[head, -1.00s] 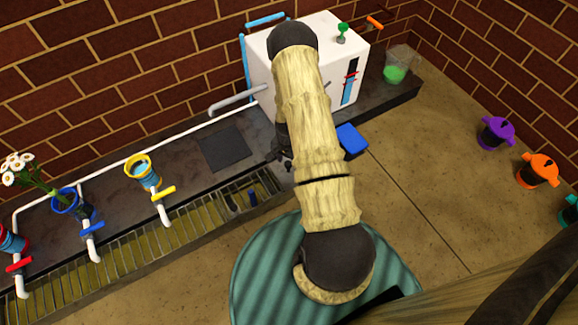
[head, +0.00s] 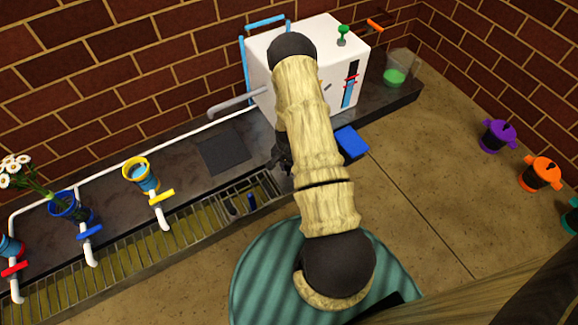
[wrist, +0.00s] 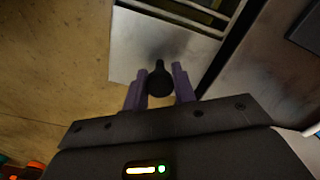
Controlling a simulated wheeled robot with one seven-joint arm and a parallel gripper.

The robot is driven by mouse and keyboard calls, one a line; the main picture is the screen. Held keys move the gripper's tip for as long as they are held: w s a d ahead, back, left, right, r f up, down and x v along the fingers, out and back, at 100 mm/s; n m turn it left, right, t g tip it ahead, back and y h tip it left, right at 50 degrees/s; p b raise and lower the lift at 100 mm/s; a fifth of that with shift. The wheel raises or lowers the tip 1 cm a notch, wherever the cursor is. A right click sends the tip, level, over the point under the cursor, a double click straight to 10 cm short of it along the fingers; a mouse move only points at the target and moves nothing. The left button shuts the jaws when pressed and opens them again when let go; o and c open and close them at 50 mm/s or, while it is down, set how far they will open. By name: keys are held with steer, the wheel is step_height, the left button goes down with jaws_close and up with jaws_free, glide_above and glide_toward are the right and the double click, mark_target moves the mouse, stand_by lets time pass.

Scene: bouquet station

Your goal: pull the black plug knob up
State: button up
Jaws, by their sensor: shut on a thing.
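The black plug knob (wrist: 159,80) shows in the wrist view between the two purple fingers of my gripper (wrist: 160,70). The fingers are shut on it, one on each side. A grey metal plate (wrist: 135,55) lies beyond the knob; I cannot tell how far the knob stands above it. In the head view my gripper (head: 283,157) is small and dark beside my arm, near the right end of the slotted drain trough. The knob cannot be made out there.
A white machine (head: 262,80) with a grey spout stands behind my arm. A blue block (head: 351,142) is to the right. The drain grate (head: 130,260) runs left, below taps and cups. A green-filled beaker (head: 395,75) stands at the back right.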

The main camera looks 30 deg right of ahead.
steer(key=shift+r+p, duration=1.5)
steer(key=shift+r, duration=0.15)
steer(key=o, duration=0.8)
steer(key=shift+f, duration=0.1)
step_height(320, 180, up, 9)
steer(key=p, duration=0.7)
steer(key=shift+p, duration=0.3)
